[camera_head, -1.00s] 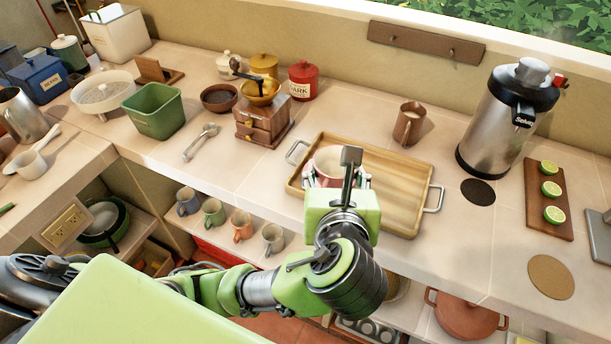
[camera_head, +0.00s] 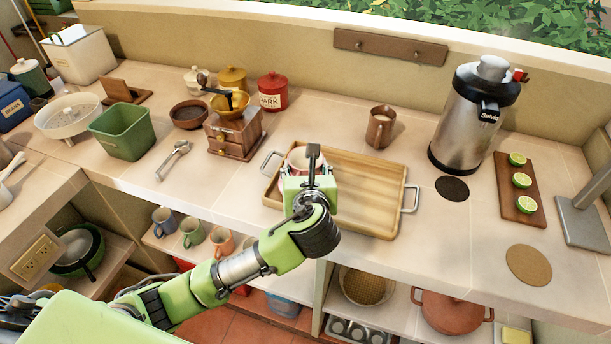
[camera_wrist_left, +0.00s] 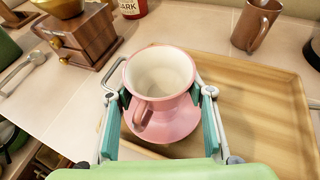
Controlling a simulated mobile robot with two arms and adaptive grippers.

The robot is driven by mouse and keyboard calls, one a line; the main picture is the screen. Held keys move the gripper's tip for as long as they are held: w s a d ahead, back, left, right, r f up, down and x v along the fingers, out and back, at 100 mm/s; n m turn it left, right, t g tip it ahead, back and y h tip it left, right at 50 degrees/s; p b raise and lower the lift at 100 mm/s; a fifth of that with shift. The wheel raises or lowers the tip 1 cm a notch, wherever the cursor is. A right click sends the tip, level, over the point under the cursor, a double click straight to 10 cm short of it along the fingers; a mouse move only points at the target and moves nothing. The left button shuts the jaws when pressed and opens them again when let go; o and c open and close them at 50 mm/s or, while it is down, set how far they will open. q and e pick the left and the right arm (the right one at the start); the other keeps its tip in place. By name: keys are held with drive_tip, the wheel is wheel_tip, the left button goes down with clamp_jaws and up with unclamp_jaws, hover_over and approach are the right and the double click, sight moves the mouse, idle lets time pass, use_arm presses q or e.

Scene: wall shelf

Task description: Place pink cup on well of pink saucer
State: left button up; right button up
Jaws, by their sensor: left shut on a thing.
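The pink cup (camera_wrist_left: 158,76), with a cream inside and a handle toward the wrist camera, is held between the two teal-padded fingers of my left gripper (camera_wrist_left: 160,108). The pink saucer (camera_wrist_left: 176,130) shows directly beneath the cup, at the left end of the wooden tray. The cup's base hides the saucer's well, and I cannot tell whether the cup touches it. In the head view, my left gripper (camera_head: 309,170) is over the tray's left end and covers most of the cup (camera_head: 297,155). The saucer is hidden there. My right gripper is not in view.
The wooden tray (camera_head: 365,190) has free room on its right. A brown mug (camera_head: 381,127) stands behind it. A wooden grinder (camera_head: 235,134) and red canister (camera_head: 273,92) stand to the left and behind. A steel dispenser (camera_head: 470,120) is at the right.

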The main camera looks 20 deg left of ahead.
use_arm(q)
drive_tip(key=shift+w+a+f, duration=0.1)
drive_tip(key=shift+w+f, duration=0.1)
drive_tip(key=shift+f, duration=1.55)
drive_tip(key=shift+f, duration=0.1)
drive_tip(key=o, duration=1.2)
drive_tip(key=shift+f, duration=0.1)
drive_tip(key=v, duration=1.2)
drive_tip(key=shift+s, duration=0.1)
